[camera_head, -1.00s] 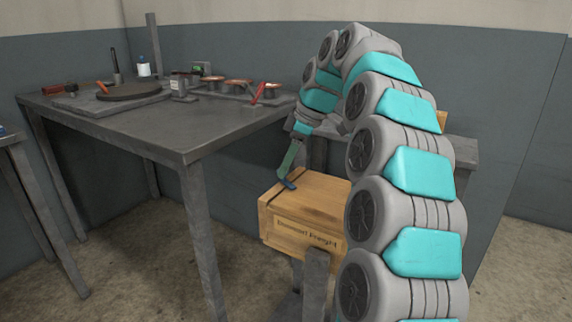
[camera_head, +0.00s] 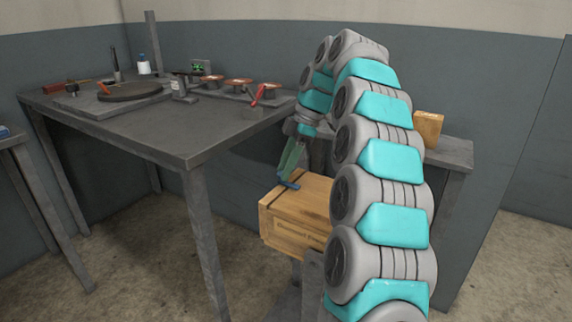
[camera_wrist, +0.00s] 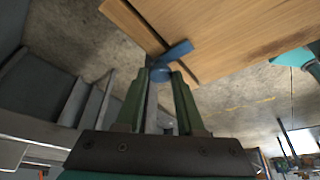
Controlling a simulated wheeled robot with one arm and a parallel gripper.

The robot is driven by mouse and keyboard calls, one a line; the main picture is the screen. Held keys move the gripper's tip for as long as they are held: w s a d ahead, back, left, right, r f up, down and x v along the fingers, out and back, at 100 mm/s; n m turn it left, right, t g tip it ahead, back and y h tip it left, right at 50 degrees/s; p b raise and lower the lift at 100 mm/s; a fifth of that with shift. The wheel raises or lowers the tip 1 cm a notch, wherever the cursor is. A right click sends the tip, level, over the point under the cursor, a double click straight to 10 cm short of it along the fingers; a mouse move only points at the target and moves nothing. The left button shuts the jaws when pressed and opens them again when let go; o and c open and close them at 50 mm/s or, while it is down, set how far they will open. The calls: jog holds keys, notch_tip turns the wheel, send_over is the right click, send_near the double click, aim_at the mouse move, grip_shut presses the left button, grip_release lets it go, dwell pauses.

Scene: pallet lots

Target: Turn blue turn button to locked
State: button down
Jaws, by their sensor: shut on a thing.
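The blue turn button (camera_wrist: 172,55) sits at the edge of the wooden crate (camera_wrist: 225,30) in the wrist view. Its flat bar points up and to the right over the crate's boards. My gripper (camera_wrist: 161,78) has its two green fingers closed around the button's rounded end. In the head view the blue button (camera_head: 289,185) shows at the crate's top left, with my gripper (camera_head: 289,172) above it. The crate (camera_head: 290,230) has dark lettering on its front, partly hidden by my arm.
A grey workbench (camera_head: 190,140) with a dark round plate (camera_head: 128,92), red-handled tool (camera_head: 258,96) and other items stands left of the crate. A smaller grey table (camera_head: 450,150) with a wooden block (camera_head: 428,127) stands behind my arm. Bare floor lies under the workbench.

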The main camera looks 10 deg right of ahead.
jog(key=c, duration=0.5)
grip_release()
